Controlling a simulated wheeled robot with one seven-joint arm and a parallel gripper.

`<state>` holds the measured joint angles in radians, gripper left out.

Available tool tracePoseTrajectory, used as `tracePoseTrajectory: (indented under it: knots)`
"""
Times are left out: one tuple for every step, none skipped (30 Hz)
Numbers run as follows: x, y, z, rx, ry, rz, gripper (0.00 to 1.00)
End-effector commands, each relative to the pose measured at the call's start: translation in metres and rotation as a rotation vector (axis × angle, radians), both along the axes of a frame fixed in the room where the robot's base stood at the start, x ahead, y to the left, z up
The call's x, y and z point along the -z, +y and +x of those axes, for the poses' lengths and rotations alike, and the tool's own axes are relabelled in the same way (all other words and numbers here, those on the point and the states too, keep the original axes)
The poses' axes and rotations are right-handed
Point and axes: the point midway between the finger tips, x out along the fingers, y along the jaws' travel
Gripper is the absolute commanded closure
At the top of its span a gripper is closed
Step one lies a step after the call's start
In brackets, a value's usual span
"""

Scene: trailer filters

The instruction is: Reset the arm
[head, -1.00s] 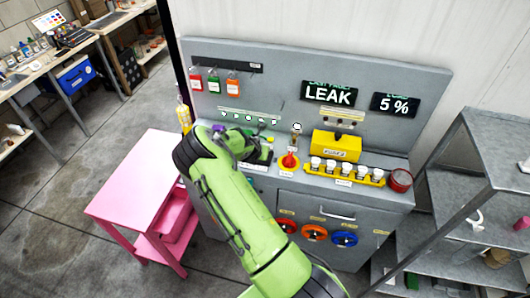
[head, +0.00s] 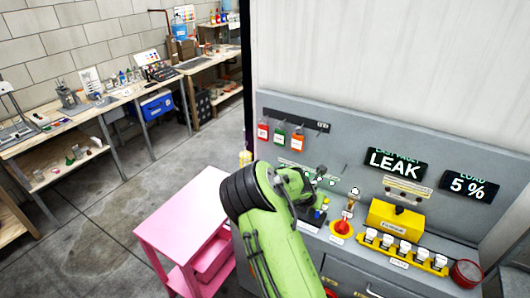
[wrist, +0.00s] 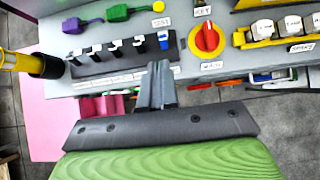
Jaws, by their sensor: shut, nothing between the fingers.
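My green arm (head: 265,235) reaches up from the bottom of the head view, in front of the left part of the grey control panel (head: 410,145). In the wrist view my gripper (wrist: 158,72) is shut and empty, its fingers together just in front of a row of dark switches (wrist: 120,52). A red rotary knob (wrist: 207,40) is to the right of the fingers. I cannot tell whether the fingertips touch the switch row. In the head view the arm hides most of the gripper and part of the panel.
A pink table (head: 185,222) stands left of the panel. The panel carries a yellow box (head: 395,220), red, green and orange tags (head: 280,136) and displays reading LEAK (head: 396,163) and 5 % (head: 468,186). Workbenches (head: 110,100) line the back wall. The floor between is open.

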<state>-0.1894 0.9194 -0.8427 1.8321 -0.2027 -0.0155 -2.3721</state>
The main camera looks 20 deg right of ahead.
Motion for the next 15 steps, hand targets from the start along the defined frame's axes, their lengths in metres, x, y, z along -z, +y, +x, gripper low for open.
tracePoseTrajectory:
  knots:
    - [0.000,0.000,0.000,0.000,0.000,0.000,1.00]
    - [0.000,0.000,0.000,0.001,-0.001,0.000,1.00]
    - [-0.001,0.001,0.000,0.007,-0.006,0.007,1.00]
    - [-0.002,0.002,-0.001,0.024,-0.016,0.022,1.00]
    - [-0.005,0.006,-0.003,0.051,-0.036,0.050,1.00]
    - [-0.011,0.012,-0.007,0.112,-0.074,0.107,1.00]
    - [-0.016,0.020,-0.011,0.171,-0.109,0.165,1.00]
    - [-0.023,0.029,-0.015,0.242,-0.151,0.234,1.00]
    - [-0.033,0.043,-0.024,0.347,-0.206,0.336,1.00]
    - [-0.041,0.055,-0.031,0.430,-0.243,0.416,1.00]
    - [-0.049,0.068,-0.039,0.512,-0.278,0.495,1.00]
    - [-0.061,0.084,-0.050,0.617,-0.317,0.594,1.00]
    - [-0.070,0.096,-0.059,0.695,-0.341,0.665,1.00]
    - [-0.079,0.109,-0.069,0.770,-0.362,0.733,1.00]
    - [-0.091,0.125,-0.083,0.866,-0.386,0.819,1.00]
